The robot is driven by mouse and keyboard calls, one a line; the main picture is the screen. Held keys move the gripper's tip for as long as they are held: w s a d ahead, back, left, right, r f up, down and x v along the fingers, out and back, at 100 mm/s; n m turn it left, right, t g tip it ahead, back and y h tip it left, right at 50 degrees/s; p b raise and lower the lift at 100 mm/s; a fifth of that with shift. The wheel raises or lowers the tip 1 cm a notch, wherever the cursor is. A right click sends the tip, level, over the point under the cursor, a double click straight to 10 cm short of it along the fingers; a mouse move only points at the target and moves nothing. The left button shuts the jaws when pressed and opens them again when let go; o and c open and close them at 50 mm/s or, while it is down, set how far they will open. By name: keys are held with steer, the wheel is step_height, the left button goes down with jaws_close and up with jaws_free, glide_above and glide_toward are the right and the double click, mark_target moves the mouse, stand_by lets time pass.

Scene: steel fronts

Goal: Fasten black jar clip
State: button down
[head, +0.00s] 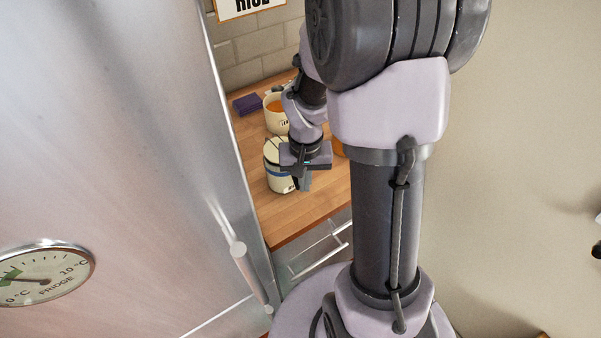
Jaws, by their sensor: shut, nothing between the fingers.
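My gripper (304,183) is shut and empty, pointing down at the jar's right front side. I cannot tell whether it touches the jar.
A cream pot (276,122) with orange contents and a purple block (247,104) stand behind on the wooden counter (292,218). A steel fridge (120,150) with a handle (250,272) borders the counter on the left. The counter front is clear.

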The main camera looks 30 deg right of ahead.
steer(key=shift+w+f+b, duration=0.15)
steer(key=shift+f+b, duration=0.2)
steer(key=shift+f, duration=0.05)
steer(key=s, duration=0.9)
steer(key=shift+d+b, duration=0.4)
steer(key=shift+b, duration=0.05)
stand_by(0.3)
steer(key=shift+r, duration=0.15)
steer(key=r+p, duration=0.1)
steer(key=s+r+p, duration=0.1)
steer(key=r+p, duration=0.1)
steer(key=s+r+p, duration=0.1)
steer(key=shift+d+r, duration=0.1)
steer(key=shift+r, duration=0.3)
